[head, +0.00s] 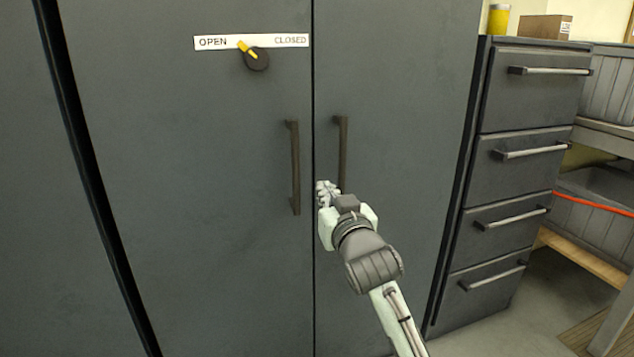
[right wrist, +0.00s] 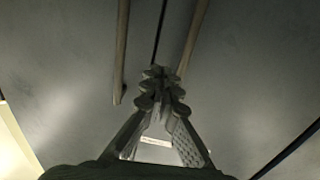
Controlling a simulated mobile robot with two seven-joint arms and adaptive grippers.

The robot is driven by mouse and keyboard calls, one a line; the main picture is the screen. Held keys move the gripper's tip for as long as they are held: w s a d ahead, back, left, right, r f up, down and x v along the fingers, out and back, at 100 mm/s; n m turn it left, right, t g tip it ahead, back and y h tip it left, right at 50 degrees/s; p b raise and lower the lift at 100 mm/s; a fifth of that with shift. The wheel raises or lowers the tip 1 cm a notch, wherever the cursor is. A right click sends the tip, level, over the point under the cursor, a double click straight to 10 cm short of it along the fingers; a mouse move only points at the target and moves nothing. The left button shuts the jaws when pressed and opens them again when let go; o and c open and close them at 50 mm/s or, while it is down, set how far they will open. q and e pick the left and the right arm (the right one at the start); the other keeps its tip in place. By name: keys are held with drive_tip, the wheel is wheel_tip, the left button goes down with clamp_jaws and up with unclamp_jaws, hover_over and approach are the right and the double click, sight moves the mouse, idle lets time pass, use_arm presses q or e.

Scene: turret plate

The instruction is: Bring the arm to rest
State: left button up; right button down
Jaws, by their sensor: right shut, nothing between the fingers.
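My right gripper (head: 327,190) is shut and empty in the head view, in front of the tall grey cabinet (head: 200,220). It covers the lower end of the right door handle (head: 342,150). Whether it touches the handle I cannot tell. In the right wrist view its closed fingers (right wrist: 160,78) point toward the cabinet doors, between the two dark handles. The left door handle (head: 294,165) is just left of the gripper. Above it, a dark knob with a yellow pointer (head: 256,58) sits beside a white OPEN/CLOSED label (head: 212,43); the pointer tilts toward OPEN. My left gripper is out of view.
A grey drawer unit (head: 520,100) with protruding handles stands right of the cabinet. A yellow can (head: 498,20) and a cardboard box (head: 546,28) are on top. A red cable (head: 595,205) hangs farther right. Open floor (head: 500,330) shows at the lower right.

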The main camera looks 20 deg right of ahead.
drive_tip(key=s+d+f+g, duration=0.1)
drive_tip(key=s+f+g, duration=0.15)
drive_tip(key=f, duration=0.65)
drive_tip(key=s+d+f+n+g, duration=0.15)
drive_tip(key=s+f, duration=0.25)
drive_tip(key=f, duration=0.5)
drive_tip(key=s+f+m+g, duration=0.1)
drive_tip(key=s+f+g, duration=0.25)
drive_tip(key=f, duration=0.65)
drive_tip(key=s+d+f+n+g, duration=0.1)
drive_tip(key=s+d+f+g, duration=0.2)
drive_tip(key=s+f, duration=2)
drive_tip(key=s+g, duration=0.2)
drive_tip(key=g, duration=0.2)
drive_tip(key=shift+d+f+n+g, duration=0.15)
drive_tip(key=shift+d+n+g, duration=0.1)
drive_tip(key=shift+n+g, duration=0.1)
